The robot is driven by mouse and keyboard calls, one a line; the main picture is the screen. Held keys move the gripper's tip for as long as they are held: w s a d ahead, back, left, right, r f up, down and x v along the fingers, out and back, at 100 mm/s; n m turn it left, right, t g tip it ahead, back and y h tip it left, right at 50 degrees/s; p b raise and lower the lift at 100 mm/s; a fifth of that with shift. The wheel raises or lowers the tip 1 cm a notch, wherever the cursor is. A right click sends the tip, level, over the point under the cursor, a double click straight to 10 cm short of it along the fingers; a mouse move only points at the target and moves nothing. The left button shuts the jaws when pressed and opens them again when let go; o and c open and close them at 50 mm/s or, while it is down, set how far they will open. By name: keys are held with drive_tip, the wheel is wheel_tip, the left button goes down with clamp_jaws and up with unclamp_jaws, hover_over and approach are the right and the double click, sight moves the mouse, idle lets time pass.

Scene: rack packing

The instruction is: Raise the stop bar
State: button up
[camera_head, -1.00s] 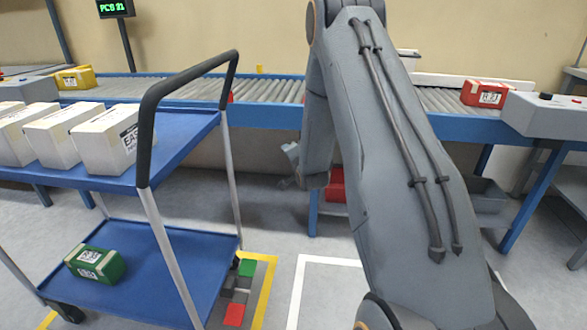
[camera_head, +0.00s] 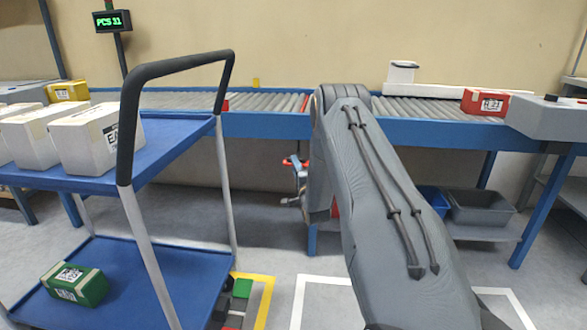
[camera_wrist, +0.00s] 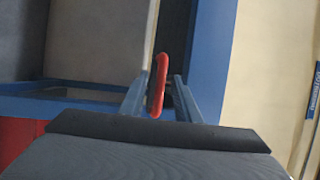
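A red handle-like bar (camera_wrist: 158,85) stands upright between the two fingers of my gripper (camera_wrist: 159,92) in the wrist view. The fingers are apart, with a gap on each side of the bar, so my gripper is open around it. In the head view my gripper (camera_head: 295,180) is below the front edge of the conveyor, partly hidden by my arm. A small red piece (camera_head: 288,162) shows there at the gripper. A thin red bar (camera_head: 305,103) lies across the conveyor rollers, partly hidden by my arm. I cannot tell whether these red parts are joined.
The roller conveyor (camera_head: 265,124) has a blue frame. A red box (camera_head: 485,103) and a white container (camera_head: 402,73) are at its right. A blue cart (camera_head: 175,150) with white boxes (camera_head: 88,138) and a green box (camera_head: 75,284) stands left. Bins (camera_head: 478,208) sit under the conveyor.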

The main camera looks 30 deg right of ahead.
drive_tip(key=shift+w+d+r, duration=0.1)
drive_tip(key=shift+w, duration=0.4)
clamp_jaws()
drive_tip(key=shift+r, duration=0.1)
